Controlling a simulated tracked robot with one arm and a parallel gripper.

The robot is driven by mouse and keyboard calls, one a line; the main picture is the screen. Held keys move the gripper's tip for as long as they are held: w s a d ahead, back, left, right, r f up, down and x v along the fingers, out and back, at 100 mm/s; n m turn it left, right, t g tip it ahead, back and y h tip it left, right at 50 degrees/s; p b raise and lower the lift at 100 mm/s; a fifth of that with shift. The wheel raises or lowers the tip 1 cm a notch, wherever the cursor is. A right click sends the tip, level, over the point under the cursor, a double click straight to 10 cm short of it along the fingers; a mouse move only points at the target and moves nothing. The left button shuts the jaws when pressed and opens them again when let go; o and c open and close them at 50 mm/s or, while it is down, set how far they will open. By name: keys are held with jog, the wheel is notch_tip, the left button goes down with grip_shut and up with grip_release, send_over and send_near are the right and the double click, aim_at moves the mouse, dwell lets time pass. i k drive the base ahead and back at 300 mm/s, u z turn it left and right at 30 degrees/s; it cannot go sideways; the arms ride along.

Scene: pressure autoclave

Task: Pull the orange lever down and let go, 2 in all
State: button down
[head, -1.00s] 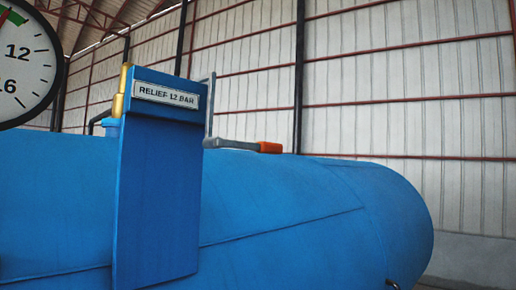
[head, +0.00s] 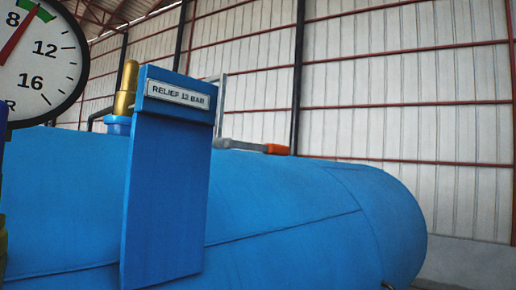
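The orange lever (head: 277,149) shows in the head view just right of the middle, behind and to the right of the blue upright plate. Its orange grip is at the right end of a grey arm (head: 238,145) that lies nearly level above the blue tank. The plate hides the lever's left end. My gripper's fingers are not visible. A dark blue and greenish piece at the far left edge is too cut off to identify.
The blue plate (head: 168,190), labelled "RELIEF 12 BAR", stands in front of the large blue tank (head: 330,215). A brass valve (head: 126,88) rises behind it. A round pressure gauge (head: 40,68) with a red needle fills the upper left. Right of the tank is clear.

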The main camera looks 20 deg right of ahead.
aim_at(269, 149)
jog(key=u, duration=2.15)
jog(key=k, duration=1.25)
jog(key=z, duration=2)
jog(key=i, duration=1)
